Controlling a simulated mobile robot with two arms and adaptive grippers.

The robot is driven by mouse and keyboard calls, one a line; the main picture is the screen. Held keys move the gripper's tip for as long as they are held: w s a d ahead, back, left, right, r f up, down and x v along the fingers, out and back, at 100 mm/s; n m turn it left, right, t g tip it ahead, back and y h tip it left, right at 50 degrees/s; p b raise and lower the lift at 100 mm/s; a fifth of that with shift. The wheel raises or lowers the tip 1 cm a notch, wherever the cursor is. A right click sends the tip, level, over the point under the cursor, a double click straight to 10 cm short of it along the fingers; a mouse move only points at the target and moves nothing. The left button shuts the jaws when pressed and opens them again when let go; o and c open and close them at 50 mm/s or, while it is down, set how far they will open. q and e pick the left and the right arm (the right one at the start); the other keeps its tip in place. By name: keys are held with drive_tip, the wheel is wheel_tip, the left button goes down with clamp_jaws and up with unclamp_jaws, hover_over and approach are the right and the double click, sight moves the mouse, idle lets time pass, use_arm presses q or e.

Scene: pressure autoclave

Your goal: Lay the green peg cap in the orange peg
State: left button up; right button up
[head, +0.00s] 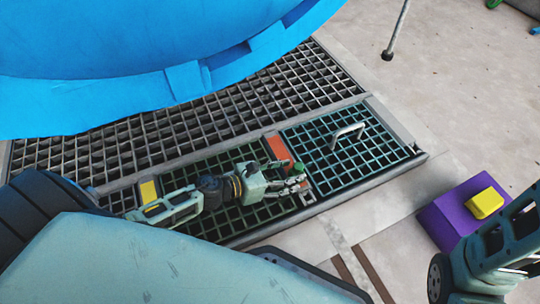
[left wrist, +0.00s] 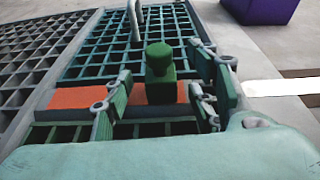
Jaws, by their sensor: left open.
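The green peg cap (left wrist: 160,72) stands upright between the fingers of my left gripper (head: 297,184) in the left wrist view. It shows as a small green spot (head: 298,168) at the fingertips in the head view. The left gripper is open, with a finger on each side of the cap and visible gaps to it. The orange piece (head: 278,148), which I take for the orange peg, is a flat strip between two grating panels. It also shows in the left wrist view (left wrist: 75,98), passing behind the cap. Whether the cap touches it is hidden. My right gripper is out of view.
A teal grating panel with a metal handle (head: 348,131) lies beyond the gripper. A big blue curved body (head: 110,70) overhangs the grating at upper left. A purple block (head: 447,217) with a yellow block (head: 485,203) on it stands at right. The floor at upper right is mostly clear.

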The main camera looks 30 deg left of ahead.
use_arm(q)
drive_tip(key=v, duration=1)
drive_tip(key=shift+a, duration=0.15)
